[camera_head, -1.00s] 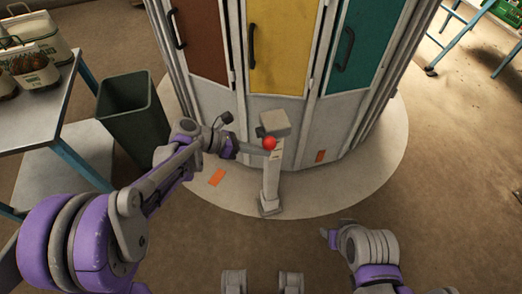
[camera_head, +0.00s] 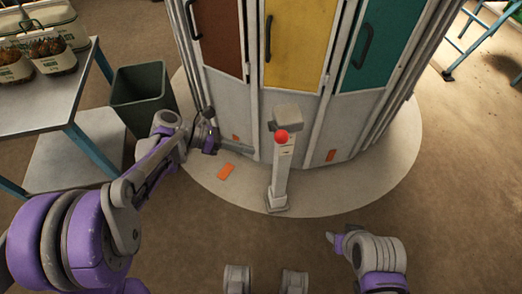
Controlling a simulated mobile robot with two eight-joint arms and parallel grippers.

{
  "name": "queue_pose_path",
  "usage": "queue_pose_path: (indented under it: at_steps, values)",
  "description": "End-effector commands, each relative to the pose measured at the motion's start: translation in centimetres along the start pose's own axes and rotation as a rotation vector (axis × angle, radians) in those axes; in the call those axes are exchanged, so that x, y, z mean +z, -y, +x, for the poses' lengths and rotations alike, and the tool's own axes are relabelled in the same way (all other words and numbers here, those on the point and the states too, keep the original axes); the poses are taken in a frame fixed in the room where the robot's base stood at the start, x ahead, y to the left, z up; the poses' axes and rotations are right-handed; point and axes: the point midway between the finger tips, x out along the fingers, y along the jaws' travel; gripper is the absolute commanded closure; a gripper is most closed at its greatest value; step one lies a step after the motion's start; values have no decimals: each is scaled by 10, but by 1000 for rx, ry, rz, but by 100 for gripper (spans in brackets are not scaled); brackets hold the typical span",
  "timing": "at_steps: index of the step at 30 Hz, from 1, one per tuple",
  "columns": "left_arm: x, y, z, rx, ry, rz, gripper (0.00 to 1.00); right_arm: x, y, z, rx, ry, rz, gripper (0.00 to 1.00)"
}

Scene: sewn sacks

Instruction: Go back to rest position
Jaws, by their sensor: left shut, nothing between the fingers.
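My left arm reaches in from the left over the round pale base. Its gripper (camera_head: 236,146) is shut and empty, left of the grey post (camera_head: 280,178) with the red button (camera_head: 281,137) on it. The gripper is apart from the button. My right arm is folded low at the right, with its purple and grey links in view. The fingers of my right gripper cannot be made out.
A round cabinet with brown (camera_head: 221,34), yellow (camera_head: 296,42) and teal (camera_head: 384,42) doors stands ahead. A dark bin (camera_head: 142,100) and a metal table (camera_head: 45,82) with sacks stand at the left. Brown floor (camera_head: 463,190) at the right is clear.

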Motion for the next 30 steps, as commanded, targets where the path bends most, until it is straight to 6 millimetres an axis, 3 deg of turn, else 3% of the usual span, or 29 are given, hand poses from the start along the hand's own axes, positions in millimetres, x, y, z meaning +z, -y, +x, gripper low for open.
queue_pose_path:
  at_steps: [6, 23, 26, 30]
  values:
    - [0, -1, -17, 1, 0, 1, 100, 0, 0, -2, 0, -1, 0, 50]
    - [-1, 0, -17, 1, -1, 2, 100, 0, 0, -2, 0, -1, 0, 50]
    - [-2, 5, -16, 12, -27, 43, 100, 0, 0, -2, 0, -1, 0, 50]
    - [-13, 31, -12, 55, -153, 250, 100, 0, 0, -2, 0, -1, 0, 50]
